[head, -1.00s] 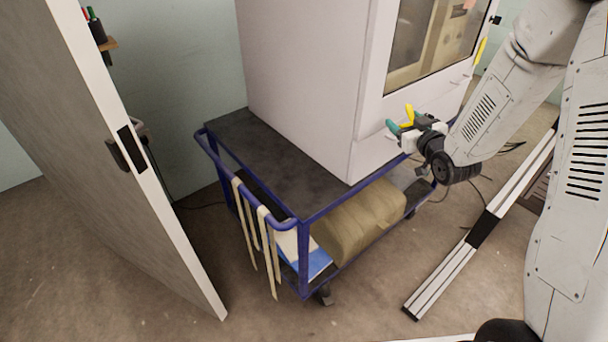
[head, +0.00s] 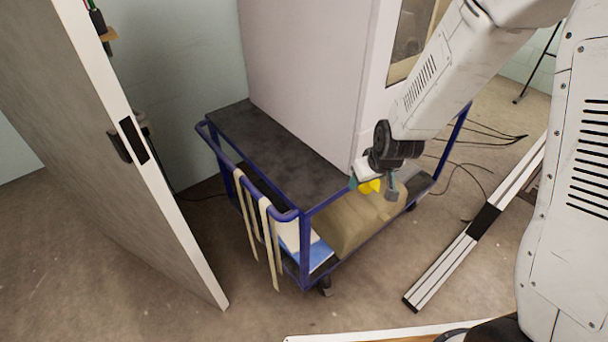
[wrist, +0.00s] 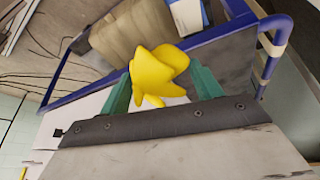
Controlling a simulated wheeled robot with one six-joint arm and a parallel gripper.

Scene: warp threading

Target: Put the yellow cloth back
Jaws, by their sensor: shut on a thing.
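The yellow cloth (wrist: 155,72) is bunched between the two green fingers of my gripper (wrist: 160,92) in the wrist view. In the head view, the cloth (head: 370,186) shows as a small yellow patch under my gripper (head: 372,184). My gripper is shut on it and holds it near the front corner of the blue-framed cart (head: 303,250), in front of the white cabinet. Much of the cloth is hidden by the gripper in the head view.
The white cabinet (head: 305,70) stands on the cart's dark top (head: 250,135). A tan bundle (head: 350,222) lies on the lower shelf. Pale straps (head: 272,250) hang from the cart's handle. An open door (head: 150,170) is at left, and a white-and-black rail (head: 455,262) lies at right.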

